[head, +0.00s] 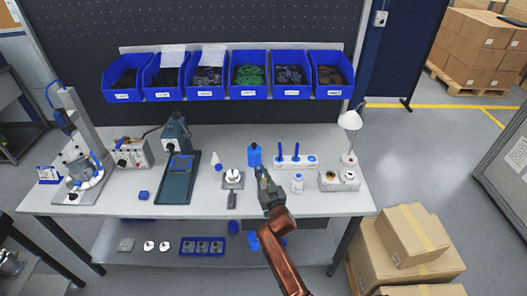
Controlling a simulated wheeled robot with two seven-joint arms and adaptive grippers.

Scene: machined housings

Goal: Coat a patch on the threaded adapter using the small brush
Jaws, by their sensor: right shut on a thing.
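A small silver round part, which looks like the threaded adapter (232,174), sits on a grey square fixture (233,184) near the middle of the bench. My right gripper (262,178) is just right of it, reaching in from below. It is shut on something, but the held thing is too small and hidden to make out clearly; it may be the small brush. Two blue upright handles, perhaps brushes, stand in a white holder (296,162) to the right of the gripper. My left gripper is not in view.
A blue container (254,156) stands just beyond the gripper. A white bottle (297,184), a grey box with two round openings (339,181) and a lamp (350,122) are to the right. A dark green device (178,180) is to the left. The bench's front edge is close.

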